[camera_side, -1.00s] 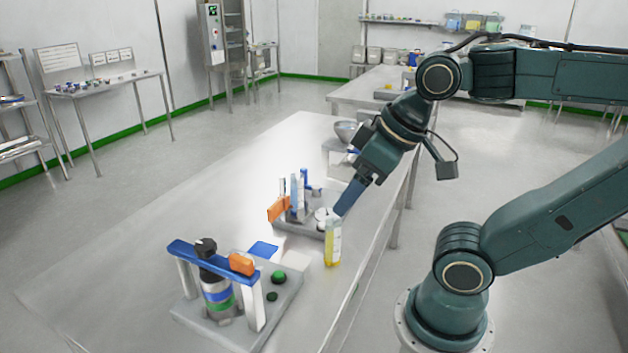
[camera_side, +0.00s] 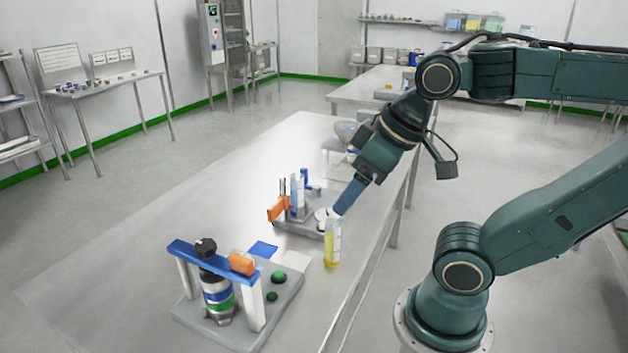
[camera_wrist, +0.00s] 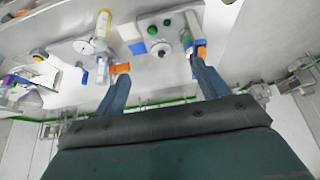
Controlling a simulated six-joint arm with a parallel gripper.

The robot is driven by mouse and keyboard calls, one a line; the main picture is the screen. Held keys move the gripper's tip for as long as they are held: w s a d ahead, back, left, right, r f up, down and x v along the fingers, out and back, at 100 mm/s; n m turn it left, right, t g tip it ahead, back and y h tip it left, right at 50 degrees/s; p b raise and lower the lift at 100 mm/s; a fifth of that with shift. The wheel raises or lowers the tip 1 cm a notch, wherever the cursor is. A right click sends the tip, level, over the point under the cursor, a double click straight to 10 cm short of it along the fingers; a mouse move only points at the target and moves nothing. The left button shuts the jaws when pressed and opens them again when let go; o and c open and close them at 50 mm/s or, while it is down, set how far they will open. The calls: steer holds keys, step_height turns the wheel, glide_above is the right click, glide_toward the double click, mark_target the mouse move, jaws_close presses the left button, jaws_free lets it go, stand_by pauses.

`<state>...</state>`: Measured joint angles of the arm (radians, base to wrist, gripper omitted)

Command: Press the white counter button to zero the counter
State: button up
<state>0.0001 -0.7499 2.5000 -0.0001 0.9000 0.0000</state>
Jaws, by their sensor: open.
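A round white part that looks like the white counter button (camera_side: 321,214) sits on the right side of the far grey fixture (camera_side: 300,228). In the wrist view a pale disc (camera_wrist: 81,47) lies beside the yellow vial; I cannot tell for sure that it is the button. My gripper (camera_side: 338,209) points down and left, with its blue fingertips close to the white part; contact cannot be told. In the wrist view my gripper (camera_wrist: 160,69) has its two fingers wide apart with nothing between them.
A vial of yellow liquid (camera_side: 333,244) stands just in front of my fingertips. The near fixture (camera_side: 285,307) carries a dark striped bottle (camera_side: 217,295), a blue-topped frame and green buttons. The left of the table is clear.

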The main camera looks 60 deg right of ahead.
jaws_close()
stand_by(1.5)
